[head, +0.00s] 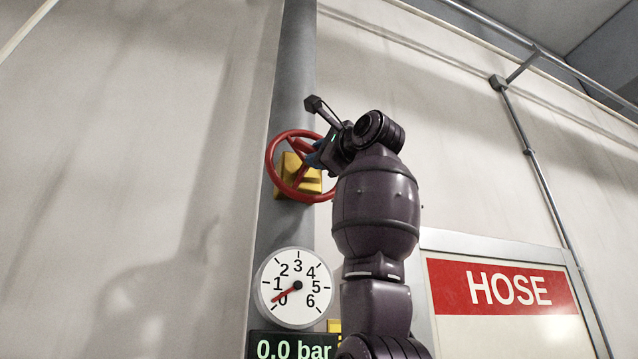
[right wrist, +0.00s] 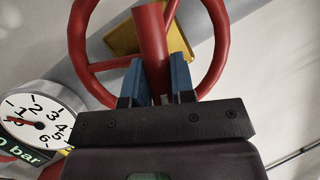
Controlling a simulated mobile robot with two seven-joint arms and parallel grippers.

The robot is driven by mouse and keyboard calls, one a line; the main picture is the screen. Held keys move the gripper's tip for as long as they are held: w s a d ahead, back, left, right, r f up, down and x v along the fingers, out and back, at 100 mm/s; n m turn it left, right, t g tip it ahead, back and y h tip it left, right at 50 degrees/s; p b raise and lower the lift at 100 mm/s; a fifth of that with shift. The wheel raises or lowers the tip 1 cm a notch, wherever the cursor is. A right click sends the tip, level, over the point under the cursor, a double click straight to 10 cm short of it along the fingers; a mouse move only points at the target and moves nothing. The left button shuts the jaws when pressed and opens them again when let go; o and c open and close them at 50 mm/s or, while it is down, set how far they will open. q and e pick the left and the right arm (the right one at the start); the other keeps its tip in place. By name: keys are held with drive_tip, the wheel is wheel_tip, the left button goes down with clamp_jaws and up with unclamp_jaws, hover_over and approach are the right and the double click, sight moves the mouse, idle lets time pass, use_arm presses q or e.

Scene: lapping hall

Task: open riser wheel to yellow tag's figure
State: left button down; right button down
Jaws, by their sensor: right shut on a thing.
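The red riser wheel (head: 272,165) stands on a yellow valve body (head: 312,182) on a grey pipe. My right gripper (head: 318,157) is at the wheel's right side. In the right wrist view, its blue fingers (right wrist: 154,85) are shut on a thick red bar of the wheel (right wrist: 151,40). The round white gauge (head: 294,270) below the wheel has its red needle near 0. The display (head: 292,347) under it reads 0.0 bar. A yellow tag (head: 334,326) shows beside the gauge, mostly hidden behind my right arm; its figure cannot be read. My left gripper is not in view.
A cabinet with a red HOSE sign (head: 500,288) is on the wall to the right of my arm. The grey riser pipe (head: 292,80) runs up above the wheel. A thin conduit (head: 535,160) runs down the right wall. The wall left of the wheel is bare.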

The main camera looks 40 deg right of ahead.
drive_tip(key=shift+w+f+m+h, duration=0.15)
drive_tip(key=shift+m+h, duration=0.25)
drive_tip(key=shift+m, duration=0.6)
drive_tip(key=c, duration=1)
unclamp_jaws()
drive_tip(key=shift+o, duration=0.2)
drive_tip(key=b+v, duration=0.3)
drive_tip(key=v, duration=0.8)
drive_tip(key=shift+b, duration=0.35)
